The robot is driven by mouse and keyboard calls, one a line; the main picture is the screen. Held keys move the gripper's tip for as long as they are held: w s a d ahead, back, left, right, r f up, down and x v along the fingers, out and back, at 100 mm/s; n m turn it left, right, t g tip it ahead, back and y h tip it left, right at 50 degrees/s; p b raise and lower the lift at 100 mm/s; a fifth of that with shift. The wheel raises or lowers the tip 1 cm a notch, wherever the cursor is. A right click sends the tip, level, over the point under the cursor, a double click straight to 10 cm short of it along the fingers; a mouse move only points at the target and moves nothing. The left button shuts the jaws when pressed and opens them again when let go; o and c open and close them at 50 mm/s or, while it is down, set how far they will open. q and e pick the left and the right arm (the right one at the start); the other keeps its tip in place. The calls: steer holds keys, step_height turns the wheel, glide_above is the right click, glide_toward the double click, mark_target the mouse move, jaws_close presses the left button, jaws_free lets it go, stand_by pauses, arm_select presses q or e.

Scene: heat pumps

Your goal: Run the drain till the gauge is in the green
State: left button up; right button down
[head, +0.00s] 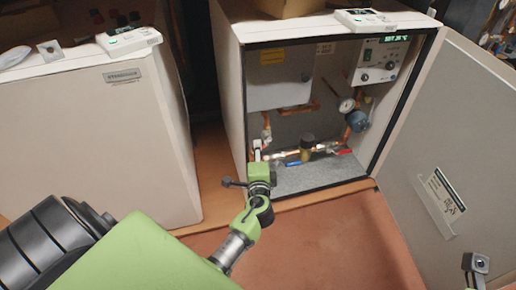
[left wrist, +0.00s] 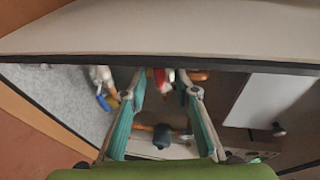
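The gauge (head: 346,105) is a small round dial inside the open cabinet; its needle and any green band are too small to read. Low pipework carries a blue lever (head: 292,163) and a red lever (head: 345,152); I cannot tell which valve is the drain. My left gripper (head: 257,150) is at the cabinet's lower left opening. In the left wrist view its fingers (left wrist: 160,82) are apart, with a red part (left wrist: 160,78) between the tips, contact unclear. The blue lever (left wrist: 105,101) is left of them. A grey piece at the head view's lower right may be my right gripper.
The cabinet's door (head: 452,150) stands open to the right. A control panel (head: 380,60) with knobs and a lit display sits upper right inside, beside a grey box (head: 279,80). A second, closed white unit (head: 100,140) stands left. The floor in front is clear.

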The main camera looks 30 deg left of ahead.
arm_select(q)
steer(key=v, duration=0.9)
steer(key=shift+d, duration=0.15)
stand_by(1.4)
